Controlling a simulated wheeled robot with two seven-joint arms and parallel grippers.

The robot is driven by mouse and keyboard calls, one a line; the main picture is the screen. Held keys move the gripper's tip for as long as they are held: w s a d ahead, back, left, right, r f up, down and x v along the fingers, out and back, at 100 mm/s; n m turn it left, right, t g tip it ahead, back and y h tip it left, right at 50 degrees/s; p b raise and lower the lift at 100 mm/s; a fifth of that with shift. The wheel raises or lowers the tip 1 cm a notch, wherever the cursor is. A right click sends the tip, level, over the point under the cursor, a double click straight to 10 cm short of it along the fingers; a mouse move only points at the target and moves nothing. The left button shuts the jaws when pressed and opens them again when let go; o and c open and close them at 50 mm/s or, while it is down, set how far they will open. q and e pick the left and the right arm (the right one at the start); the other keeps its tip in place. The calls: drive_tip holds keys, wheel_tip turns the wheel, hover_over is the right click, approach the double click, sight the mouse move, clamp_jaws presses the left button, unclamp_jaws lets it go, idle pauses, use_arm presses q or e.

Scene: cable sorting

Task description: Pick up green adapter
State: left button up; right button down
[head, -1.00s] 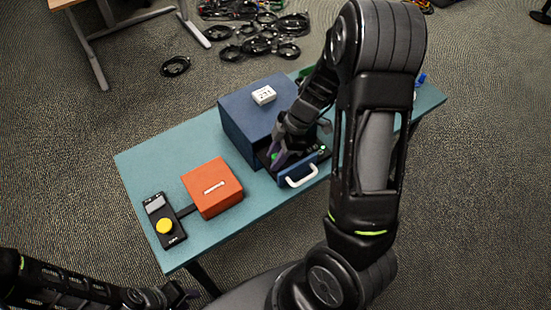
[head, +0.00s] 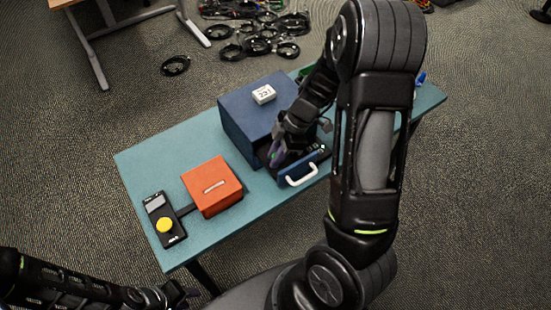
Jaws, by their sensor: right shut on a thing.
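My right gripper (head: 277,155) is shut at the opened drawer (head: 300,171) of the blue box, just above its left part. A small green spot, likely the green adapter (head: 274,155), shows at its fingertips; most of it is hidden by the fingers. The drawer has a white handle and holds dark items, partly covered by my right arm. My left gripper (head: 185,294) is at the bottom left, off the table's front edge; its fingers are too small and dark to read.
The blue box (head: 240,122) carries a white label block (head: 264,94). An orange box (head: 212,188) and a black device with a yellow button (head: 165,226) stand on the teal table (head: 145,160) to the left. Black cable coils (head: 258,45) lie on the floor behind.

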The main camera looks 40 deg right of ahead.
idle(0.4)
wheel_tip(320, 180, up, 10)
drive_tip(key=shift+r, duration=0.1)
idle(0.4)
idle(0.8)
